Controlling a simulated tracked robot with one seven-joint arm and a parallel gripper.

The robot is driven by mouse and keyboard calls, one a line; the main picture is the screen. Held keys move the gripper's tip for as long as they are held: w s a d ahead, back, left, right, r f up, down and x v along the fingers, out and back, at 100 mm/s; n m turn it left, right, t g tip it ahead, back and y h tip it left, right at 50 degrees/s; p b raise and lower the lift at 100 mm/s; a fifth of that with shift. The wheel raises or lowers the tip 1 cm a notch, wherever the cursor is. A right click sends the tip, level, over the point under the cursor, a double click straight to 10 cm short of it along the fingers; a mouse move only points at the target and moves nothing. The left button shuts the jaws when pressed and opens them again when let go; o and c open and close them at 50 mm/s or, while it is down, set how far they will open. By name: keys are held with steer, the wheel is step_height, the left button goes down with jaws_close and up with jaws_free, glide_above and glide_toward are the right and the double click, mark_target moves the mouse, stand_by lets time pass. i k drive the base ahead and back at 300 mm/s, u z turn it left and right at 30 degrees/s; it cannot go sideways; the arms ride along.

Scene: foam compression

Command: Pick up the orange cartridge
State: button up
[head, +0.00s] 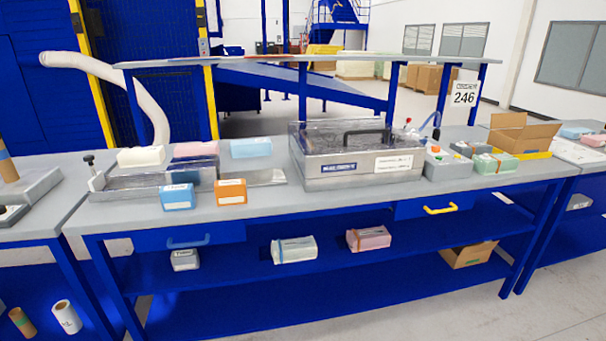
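The orange cartridge (231,191) is a small box with a white label, upright on the grey bench top (340,194) near its front edge. A similar blue cartridge (178,197) stands just left of it, with a small gap between them. A metal plate or tray (160,179) lies close behind both. Nothing covers the orange cartridge. My gripper is not in view.
A clear-lidded metal box (352,160) with a black handle stands right of the cartridges. White, pink and blue foam blocks (195,149) lie behind. A grey control box (448,169) and an open carton (522,132) are farther right. Bare bench lies right of the orange cartridge.

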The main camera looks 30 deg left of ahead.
mark_target(229, 192)
steer(key=u, duration=0.15)
steer(key=i, duration=1.1)
steer(key=u, duration=0.95)
steer(key=i, duration=0.5)
steer(key=u, duration=0.45)
steer(key=k, duration=0.85)
steer(key=u, duration=0.2)
steer(key=i, duration=0.85)
steer(key=z, duration=0.1)
